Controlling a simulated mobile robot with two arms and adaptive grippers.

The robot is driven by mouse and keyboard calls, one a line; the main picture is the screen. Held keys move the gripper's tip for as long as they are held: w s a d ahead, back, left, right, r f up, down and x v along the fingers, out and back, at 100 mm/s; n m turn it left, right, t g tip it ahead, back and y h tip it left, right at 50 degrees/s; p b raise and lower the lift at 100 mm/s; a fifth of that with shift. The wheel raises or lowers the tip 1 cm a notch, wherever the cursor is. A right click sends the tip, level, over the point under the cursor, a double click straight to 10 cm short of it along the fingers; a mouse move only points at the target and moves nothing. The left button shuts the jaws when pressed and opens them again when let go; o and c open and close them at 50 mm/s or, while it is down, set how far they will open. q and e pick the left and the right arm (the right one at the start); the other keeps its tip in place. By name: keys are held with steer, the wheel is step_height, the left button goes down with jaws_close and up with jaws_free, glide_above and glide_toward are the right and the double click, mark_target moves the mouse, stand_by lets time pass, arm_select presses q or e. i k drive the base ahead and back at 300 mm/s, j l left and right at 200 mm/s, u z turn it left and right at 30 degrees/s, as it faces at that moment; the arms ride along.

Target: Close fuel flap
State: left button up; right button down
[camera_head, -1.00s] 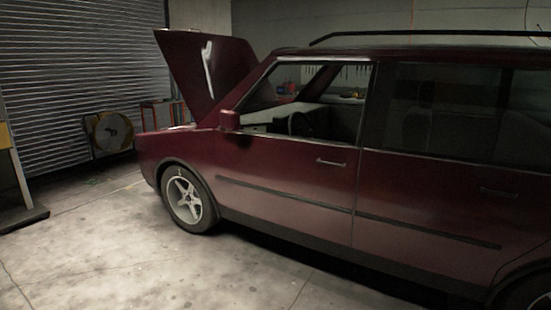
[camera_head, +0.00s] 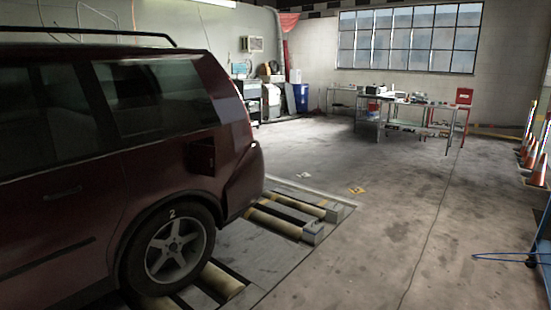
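The dark red car (camera_head: 65,210) fills the left of the head view, its rear end toward the middle. The fuel flap (camera_head: 201,156) is on the rear side panel above the rear wheel. It appears as a dark, squarish panel that seems to stand open. The fuel opening behind it is too dark to make out. Neither of my grippers is in view.
The rear wheel (camera_head: 172,250) stands by the dyno rollers (camera_head: 222,281) set in the floor. Open concrete floor (camera_head: 375,215) lies to the right. A workbench (camera_head: 408,107) stands at the back, with orange cones (camera_head: 538,168) and a blue cart (camera_head: 544,250) at the right.

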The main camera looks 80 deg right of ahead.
mark_target(202, 157)
steer(key=z, duration=2.15)
steer(key=i, duration=0.3)
steer(key=l+u, duration=0.05)
